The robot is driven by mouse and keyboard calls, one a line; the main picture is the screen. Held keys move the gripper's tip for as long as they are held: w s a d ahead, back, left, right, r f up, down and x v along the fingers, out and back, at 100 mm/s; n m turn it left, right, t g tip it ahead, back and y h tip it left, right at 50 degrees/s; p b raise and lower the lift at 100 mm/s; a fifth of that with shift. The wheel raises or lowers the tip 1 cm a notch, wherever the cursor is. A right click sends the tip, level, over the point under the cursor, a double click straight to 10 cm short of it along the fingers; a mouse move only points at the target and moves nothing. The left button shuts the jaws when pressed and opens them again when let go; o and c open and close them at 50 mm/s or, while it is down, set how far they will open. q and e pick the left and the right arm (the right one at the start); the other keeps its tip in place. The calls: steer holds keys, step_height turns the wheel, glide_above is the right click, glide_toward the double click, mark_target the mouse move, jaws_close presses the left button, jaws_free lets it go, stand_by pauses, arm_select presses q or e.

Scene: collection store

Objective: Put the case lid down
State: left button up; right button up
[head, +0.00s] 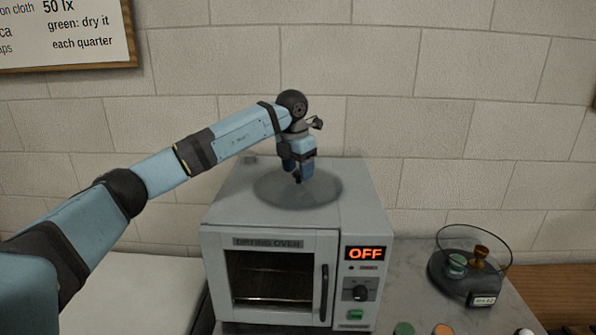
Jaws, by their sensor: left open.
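The case lid appears to be the round, see-through grey disc (268,190) lying flat on top of the drying oven (225,205). My left gripper (298,177) points down over the middle of the disc, with its fingers apart. A small dark piece, perhaps the lid's knob, shows between or just below the fingertips; I cannot tell if they touch it. The round display case (445,279) stands on the counter at the right, with a dark base, a clear wall and an open top. My right gripper is not in view.
Inside the case are a brass piece (479,257) and a small green-topped pot (457,264). The oven's display (365,253) reads OFF and its door is shut. Several small coloured discs (404,329) lie at the counter's front. A white surface (140,295) is at the left.

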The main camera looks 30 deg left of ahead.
mark_target(294, 174)
arm_select(q)
step_height(294, 174, up, 11)
steer(key=s+b, duration=0.1)
steer(key=shift+s+a+r+b, duration=0.15)
steer(key=shift+b, duration=0.15)
stand_by(0.4)
